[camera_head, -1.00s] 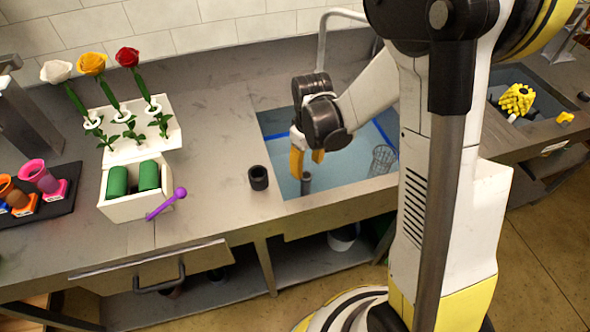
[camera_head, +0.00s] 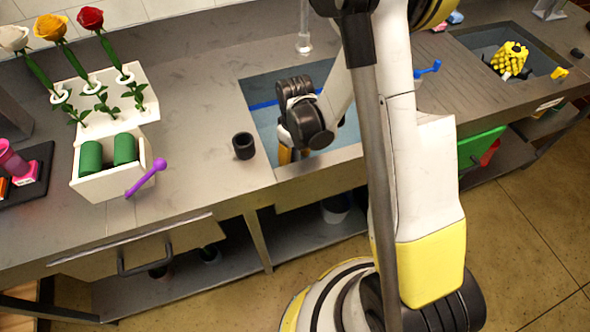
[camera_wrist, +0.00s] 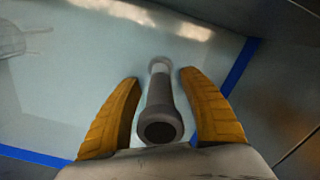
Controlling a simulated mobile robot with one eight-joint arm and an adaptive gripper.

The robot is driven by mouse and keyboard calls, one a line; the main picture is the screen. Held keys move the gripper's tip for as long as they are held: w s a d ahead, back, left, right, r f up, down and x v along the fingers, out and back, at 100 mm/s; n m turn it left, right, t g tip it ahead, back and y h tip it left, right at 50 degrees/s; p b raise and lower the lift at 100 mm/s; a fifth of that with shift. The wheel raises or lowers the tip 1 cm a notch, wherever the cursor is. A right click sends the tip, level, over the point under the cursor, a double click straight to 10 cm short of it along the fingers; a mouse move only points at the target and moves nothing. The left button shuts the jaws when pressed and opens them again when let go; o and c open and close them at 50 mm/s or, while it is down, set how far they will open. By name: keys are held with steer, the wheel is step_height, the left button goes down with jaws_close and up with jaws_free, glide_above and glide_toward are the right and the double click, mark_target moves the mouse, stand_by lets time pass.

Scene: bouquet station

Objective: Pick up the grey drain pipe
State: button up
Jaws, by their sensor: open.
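The grey drain pipe (camera_wrist: 160,95) stands in the sink (camera_wrist: 75,80) in the wrist view, its dark open end toward the camera. My gripper (camera_wrist: 159,80) is open, with one yellow finger on each side of the pipe and a gap visible on both sides. In the head view my gripper (camera_head: 292,157) reaches down into the sink (camera_head: 262,92); its fingers are mostly hidden behind the wrist, and the pipe is hidden there.
A short black cylinder (camera_head: 244,146) stands on the counter left of the sink. A white flower holder (camera_head: 120,115) with roses and green rolls, plus a purple stick (camera_head: 147,178), is farther left. A wire basket (camera_wrist: 22,40) shows in the sink. Blue strips edge the sink.

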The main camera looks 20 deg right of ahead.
steer(key=shift+r, duration=0.1)
steer(key=shift+c, duration=0.5)
jaws_close()
